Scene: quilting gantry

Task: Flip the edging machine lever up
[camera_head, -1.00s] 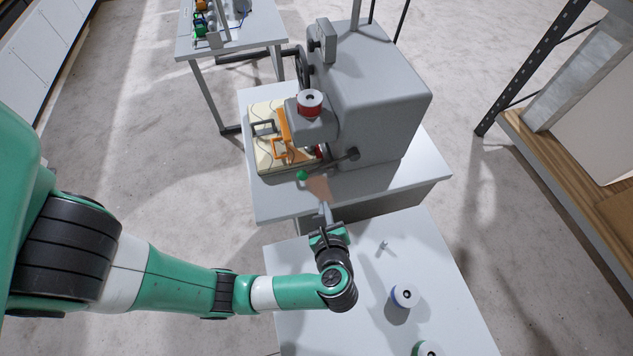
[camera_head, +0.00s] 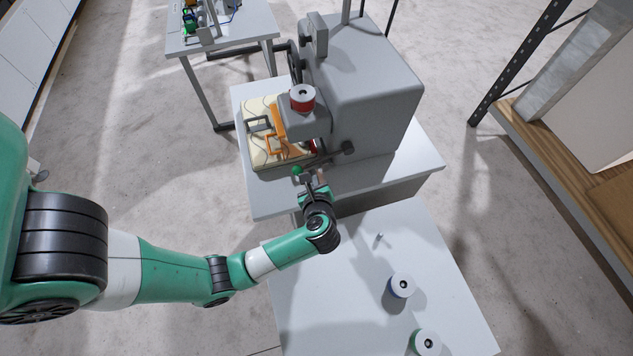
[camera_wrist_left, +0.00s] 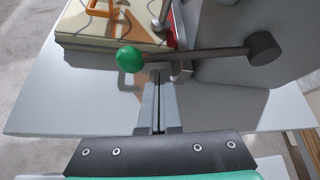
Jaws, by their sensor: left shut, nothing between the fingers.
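The edging machine (camera_head: 370,85) is a large grey body on a white table. Its lever (camera_wrist_left: 195,54) is a dark rod running from a round pivot (camera_wrist_left: 264,48) on the machine's side to a green ball knob (camera_wrist_left: 130,59). The knob also shows in the head view (camera_head: 297,171). The lever lies roughly level, with its knob end to the left. My left gripper (camera_wrist_left: 158,82) is shut and empty, its fingertips just below the lever in the wrist picture, right of the knob. I cannot tell whether they touch the rod. My right gripper is not in view.
A nearer white table (camera_head: 340,290) holds a blue-banded spool (camera_head: 401,285) and a green one (camera_head: 425,342). A wooden shelf (camera_head: 560,160) stands at right.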

